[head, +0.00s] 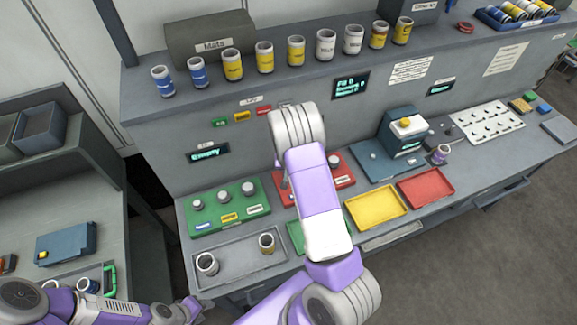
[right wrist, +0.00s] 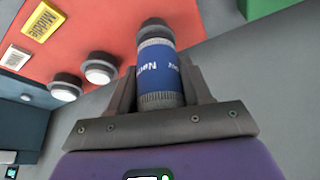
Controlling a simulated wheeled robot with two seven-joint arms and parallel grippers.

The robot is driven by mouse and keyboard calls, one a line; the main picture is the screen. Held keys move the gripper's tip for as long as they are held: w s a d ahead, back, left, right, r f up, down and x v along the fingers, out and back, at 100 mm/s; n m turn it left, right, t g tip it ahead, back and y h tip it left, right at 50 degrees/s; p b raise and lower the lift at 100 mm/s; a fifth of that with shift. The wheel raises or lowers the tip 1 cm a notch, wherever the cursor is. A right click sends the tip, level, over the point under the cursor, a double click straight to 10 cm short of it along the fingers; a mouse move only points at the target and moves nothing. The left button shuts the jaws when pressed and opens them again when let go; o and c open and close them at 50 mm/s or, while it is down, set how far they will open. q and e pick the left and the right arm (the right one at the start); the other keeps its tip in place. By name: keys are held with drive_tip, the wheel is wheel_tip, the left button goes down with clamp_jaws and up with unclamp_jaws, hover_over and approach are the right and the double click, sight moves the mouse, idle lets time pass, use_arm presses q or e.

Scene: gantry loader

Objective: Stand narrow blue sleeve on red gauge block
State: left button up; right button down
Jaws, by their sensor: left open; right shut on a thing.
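My right gripper (right wrist: 157,100) is shut on the narrow blue sleeve (right wrist: 158,68), which has a blue band lettered in white and grey ends. The sleeve's far end is over the red gauge block (right wrist: 110,28), near its grey pegs. I cannot tell whether it touches or sits around a peg. In the head view the red gauge block (head: 348,170) is partly covered by my right arm, which also hides the right gripper and the held sleeve. My left gripper (head: 192,309) is open and empty at the lower left, away from the block.
A green block (head: 248,189) with pegs is left of the red one. A grey tray (head: 236,261) with two sleeves is in front. Yellow (head: 376,207) and red (head: 425,187) trays lie to the right, beside a blue-grey machine (head: 404,132). Several sleeves line the upper shelf.

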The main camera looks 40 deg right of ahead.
drive_tip(key=shift+f, duration=0.2)
idle(0.6)
drive_tip(key=shift+c, duration=2.1)
unclamp_jaws()
drive_tip(key=v, duration=0.7)
drive_tip(key=shift+r, duration=0.25)
drive_tip(key=shift+s, duration=0.15)
